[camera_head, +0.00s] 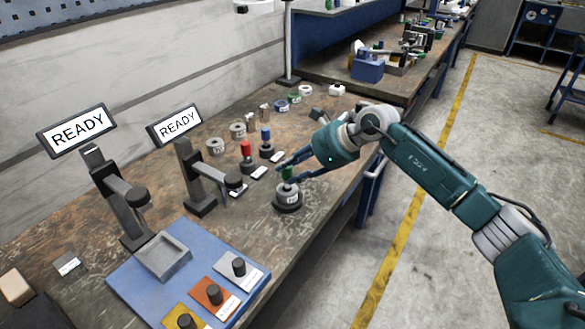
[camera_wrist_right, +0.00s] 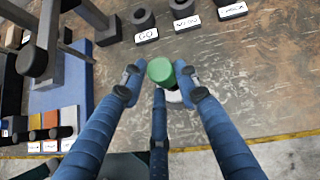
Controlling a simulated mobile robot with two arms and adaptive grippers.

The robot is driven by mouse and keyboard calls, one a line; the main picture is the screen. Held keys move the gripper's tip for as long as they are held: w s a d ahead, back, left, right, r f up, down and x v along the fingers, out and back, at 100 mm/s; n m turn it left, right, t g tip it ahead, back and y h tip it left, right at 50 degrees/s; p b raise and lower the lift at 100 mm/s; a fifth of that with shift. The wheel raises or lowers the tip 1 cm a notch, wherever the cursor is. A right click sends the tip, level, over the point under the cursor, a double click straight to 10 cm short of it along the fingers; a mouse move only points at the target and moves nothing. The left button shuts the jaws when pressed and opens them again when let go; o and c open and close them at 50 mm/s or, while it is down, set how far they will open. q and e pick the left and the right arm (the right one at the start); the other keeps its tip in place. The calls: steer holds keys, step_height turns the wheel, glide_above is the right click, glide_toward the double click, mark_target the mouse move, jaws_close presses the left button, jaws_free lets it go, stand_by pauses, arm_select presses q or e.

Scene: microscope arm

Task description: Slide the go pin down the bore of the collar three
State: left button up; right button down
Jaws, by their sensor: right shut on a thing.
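My right gripper (camera_head: 284,172) is shut on the green-topped go pin (camera_head: 288,173), above the front middle of the bench. In the right wrist view the round green top (camera_wrist_right: 160,70) sits between the blue fingers of the gripper (camera_wrist_right: 160,85). Directly below it a pale grey collar (camera_head: 288,192) with a small label stands upright on a round dark base (camera_head: 288,206). In the right wrist view the collar (camera_wrist_right: 174,97) is mostly hidden by the pin and fingers. I cannot tell whether the pin's lower end is inside the bore. My left gripper is out of view.
A red pin (camera_head: 246,149) and a blue pin (camera_head: 266,134) stand in dark holders behind. Several loose collars (camera_head: 215,146) lie farther back. Two gauge stands with READY screens (camera_head: 72,130) and a blue board (camera_head: 135,283) are at left. The bench's front edge is close.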

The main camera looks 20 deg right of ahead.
steer(key=shift+f+b, duration=0.95)
steer(key=shift+f, duration=0.35)
steer(key=c, duration=1.2)
jaws_free()
steer(key=shift+s, duration=0.1)
steer(key=v, duration=1.2)
